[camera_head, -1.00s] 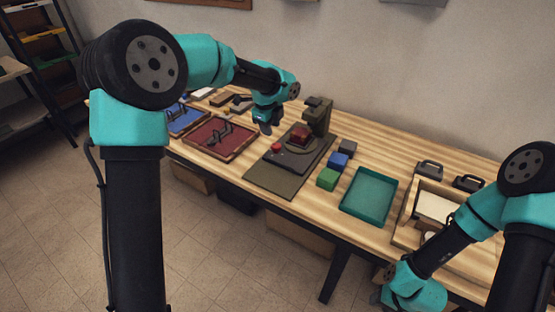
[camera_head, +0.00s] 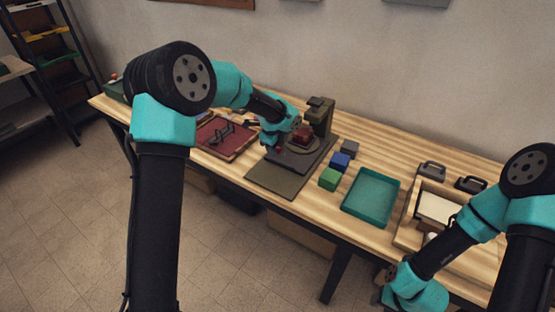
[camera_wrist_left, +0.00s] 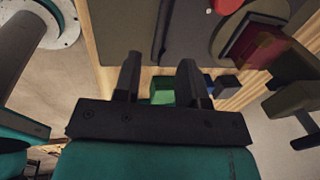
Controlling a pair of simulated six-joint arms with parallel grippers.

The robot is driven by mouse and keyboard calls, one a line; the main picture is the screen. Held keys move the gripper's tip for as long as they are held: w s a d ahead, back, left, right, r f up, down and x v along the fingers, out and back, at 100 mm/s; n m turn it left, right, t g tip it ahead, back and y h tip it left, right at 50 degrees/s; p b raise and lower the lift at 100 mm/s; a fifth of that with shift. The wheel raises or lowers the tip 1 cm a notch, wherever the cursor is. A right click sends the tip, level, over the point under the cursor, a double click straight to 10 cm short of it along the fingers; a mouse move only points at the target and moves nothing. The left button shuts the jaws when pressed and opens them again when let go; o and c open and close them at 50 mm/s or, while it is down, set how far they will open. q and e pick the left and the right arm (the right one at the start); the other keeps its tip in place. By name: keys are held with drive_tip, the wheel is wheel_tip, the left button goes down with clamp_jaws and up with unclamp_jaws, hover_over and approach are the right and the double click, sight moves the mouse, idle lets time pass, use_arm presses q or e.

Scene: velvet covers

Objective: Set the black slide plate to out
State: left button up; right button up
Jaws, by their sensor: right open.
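The black slide plate (camera_head: 309,161) lies flat on the olive-grey base (camera_head: 272,183) of the press-like fixture at mid-table. A dark red block (camera_head: 303,135) sits on a round disc on the plate, below the upright post (camera_head: 320,115). A red knob (camera_wrist_left: 227,4) shows at the top of the left wrist view; in the head view my left gripper mostly hides it. My left gripper (camera_head: 275,145) is over the plate's left end, near the knob. Its fingers (camera_wrist_left: 159,80) are apart and empty. My right gripper (camera_head: 383,297) is low at the front edge, open, its jaws hard to see.
Green (camera_head: 330,179), blue (camera_head: 340,161) and grey (camera_head: 350,148) blocks stand right of the fixture. Beyond is a teal tray (camera_head: 346,207), then a wooden box (camera_head: 408,215). A dark red tray (camera_head: 210,149) with dark handles lies left.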

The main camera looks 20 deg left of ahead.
sight(277, 162)
use_arm(q)
drive_tip(key=f, duration=0.2)
drive_tip(key=w+f, duration=0.1)
drive_tip(key=f, duration=0.4)
drive_tip(key=shift+w+d, duration=0.15)
clamp_jaws()
idle(0.3)
